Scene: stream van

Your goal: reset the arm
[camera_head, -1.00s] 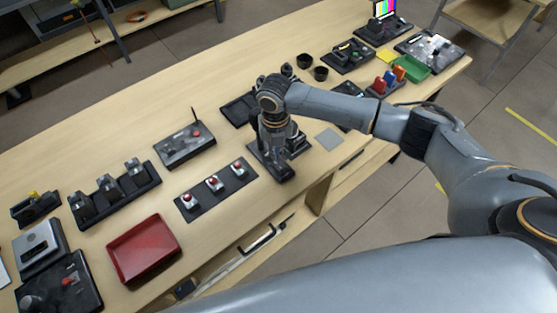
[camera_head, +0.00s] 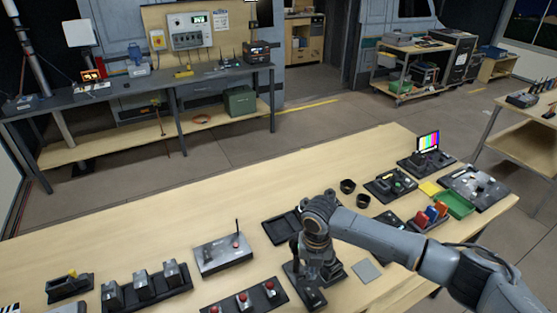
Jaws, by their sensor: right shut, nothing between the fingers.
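My right arm (camera_head: 385,238) comes in from the lower right and reaches over the wooden table (camera_head: 150,235). Its gripper (camera_head: 308,290) points down at a black device (camera_head: 335,270) near the table's front edge. The gripper is shut with nothing seen in it. The gripper and wrist hide part of the device, and I cannot tell whether they touch it. My left gripper is not in view.
A black panel with red buttons (camera_head: 243,303) and a grey box with a red button (camera_head: 224,256) lie left of the gripper. A grey square (camera_head: 366,271), a green tray (camera_head: 455,206) and a colour-bar screen (camera_head: 428,141) lie right. Floor separates the table from a back bench (camera_head: 140,90).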

